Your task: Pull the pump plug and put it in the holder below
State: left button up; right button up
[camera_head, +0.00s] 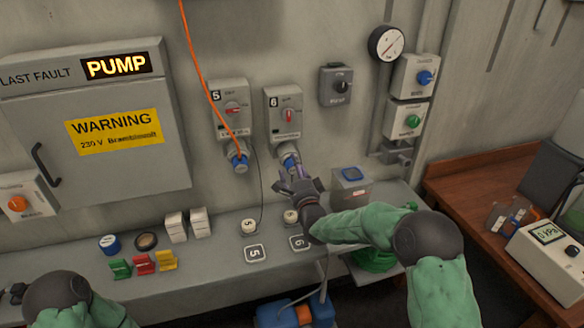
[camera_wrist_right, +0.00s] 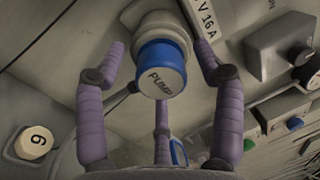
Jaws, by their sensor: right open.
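The pump plug (camera_wrist_right: 160,80) has a blue collar and a grey end face marked PUMP. It sits in the grey socket 6 (camera_head: 285,112) on the wall; its blue collar also shows in the head view (camera_head: 287,152). My right gripper (camera_head: 292,177) is open just below and in front of the plug. In the right wrist view its purple fingers spread around the plug, with gaps at the sides. A round cream piece marked 6 (camera_wrist_right: 30,143) is on the bench below, beside a 6 plate (camera_head: 299,243). I cannot tell which part is the holder. My left gripper is not visible.
Socket 5 (camera_head: 231,103), to the left, holds a blue plug (camera_head: 238,160) with an orange cable (camera_head: 195,65) rising from it. Coloured clips (camera_head: 143,264) and small boxes are on the bench's left.

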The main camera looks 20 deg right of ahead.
aim_at(294, 171)
jog(key=shift+c, duration=0.3)
grip_shut()
jog(key=shift+s+f, duration=0.1)
jog(key=shift+s, duration=0.5)
jog(key=shift+s+d+f+b, duration=0.15)
jog(key=shift+s+b, duration=0.4)
jog(key=shift+s, duration=0.65)
jog(key=shift+s+a+f+b, duration=0.1)
jog(key=shift+s+f+b, duration=0.3)
jog(key=shift+s, duration=0.75)
jog(key=shift+r, duration=0.1)
